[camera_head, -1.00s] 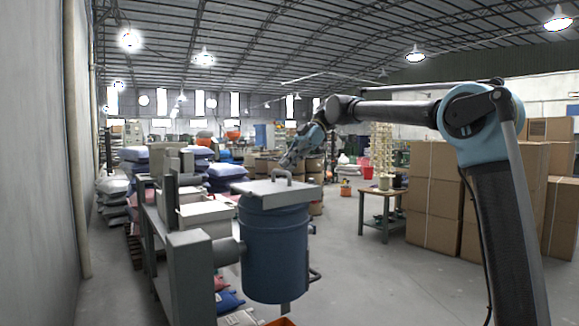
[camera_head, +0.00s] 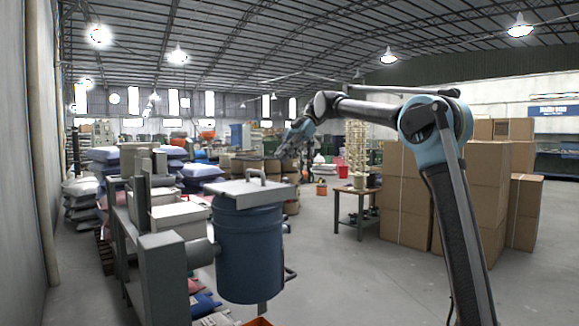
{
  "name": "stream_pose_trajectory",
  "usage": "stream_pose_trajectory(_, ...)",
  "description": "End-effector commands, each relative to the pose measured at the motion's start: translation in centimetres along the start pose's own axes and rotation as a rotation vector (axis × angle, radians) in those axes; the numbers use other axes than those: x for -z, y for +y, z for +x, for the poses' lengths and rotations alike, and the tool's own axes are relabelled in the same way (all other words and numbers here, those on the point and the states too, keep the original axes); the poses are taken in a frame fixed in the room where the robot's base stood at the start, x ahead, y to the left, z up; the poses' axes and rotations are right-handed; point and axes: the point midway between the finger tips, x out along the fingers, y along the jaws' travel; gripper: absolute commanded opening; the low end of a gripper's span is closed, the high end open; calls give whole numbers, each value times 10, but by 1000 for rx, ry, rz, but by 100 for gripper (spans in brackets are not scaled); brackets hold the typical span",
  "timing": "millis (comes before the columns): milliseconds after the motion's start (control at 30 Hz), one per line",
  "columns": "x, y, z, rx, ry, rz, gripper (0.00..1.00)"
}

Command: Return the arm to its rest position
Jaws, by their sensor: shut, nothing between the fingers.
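My arm (camera_head: 375,110) rises from the lower right, bends at a blue joint and reaches left across the picture. My gripper (camera_head: 281,153) hangs at its far end, small and dark, pointing down and left. It is shut and holds nothing. In the picture it shows above and a little right of the handle on the lid of a blue drum (camera_head: 249,250). I cannot tell how far behind the drum it is, but it does not appear to touch it.
A grey machine (camera_head: 162,270) with trays joins the drum on the left. Cardboard boxes (camera_head: 405,200) are stacked at the right, partly behind my arm. A small table (camera_head: 352,212) stands left of them. Filled sacks (camera_head: 85,205) lie by the left wall. Grey floor is open in the middle.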

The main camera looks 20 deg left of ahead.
Motion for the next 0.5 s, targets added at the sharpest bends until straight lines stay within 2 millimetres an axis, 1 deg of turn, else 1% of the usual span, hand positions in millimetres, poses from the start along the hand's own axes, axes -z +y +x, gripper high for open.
stream_pose_trajectory(167,-4,-4,-3,-5,-4,13,0)
stream_pose_trajectory(267,-12,-15,-7,-21,-22,63,0)
stream_pose_trajectory(367,-25,-36,-12,-51,-52,158,0)
stream_pose_trajectory(500,-51,-74,-17,-109,-101,330,0)
